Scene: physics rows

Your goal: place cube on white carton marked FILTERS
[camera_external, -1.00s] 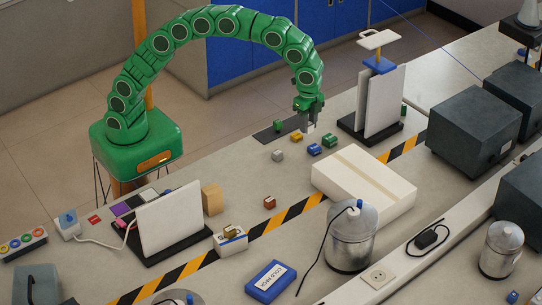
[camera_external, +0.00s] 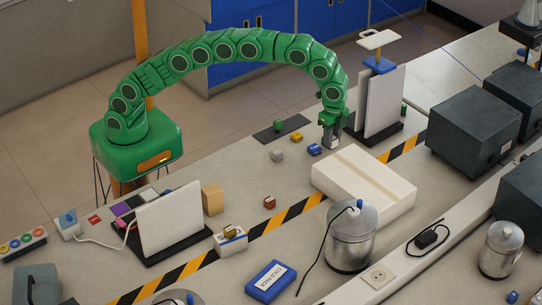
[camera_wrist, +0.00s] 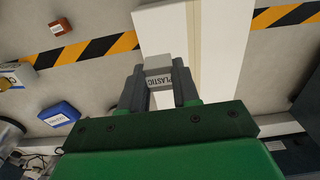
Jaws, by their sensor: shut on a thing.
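My gripper (camera_external: 331,142) is above the table, just beyond the back edge of the large white carton (camera_external: 363,190). In the wrist view, the gripper (camera_wrist: 158,82) is shut on a light grey-white cube (camera_wrist: 158,63) lettered PLASTIC. The cube is hard to make out in the outside view. The large carton, with a pale tape strip, lies behind the cube in the wrist view (camera_wrist: 228,45). A smaller white carton (camera_external: 232,246) stands front left with a yellowish-brown thing on top. I cannot read FILTERS on either carton.
Small blocks lie left of my gripper: blue (camera_external: 314,149), yellow (camera_external: 297,138) and grey (camera_external: 277,155). A panel stand (camera_external: 382,100) rises close on the right. A metal canister (camera_external: 350,240) stands before the large carton. A red block (camera_external: 269,202) has clear table around it.

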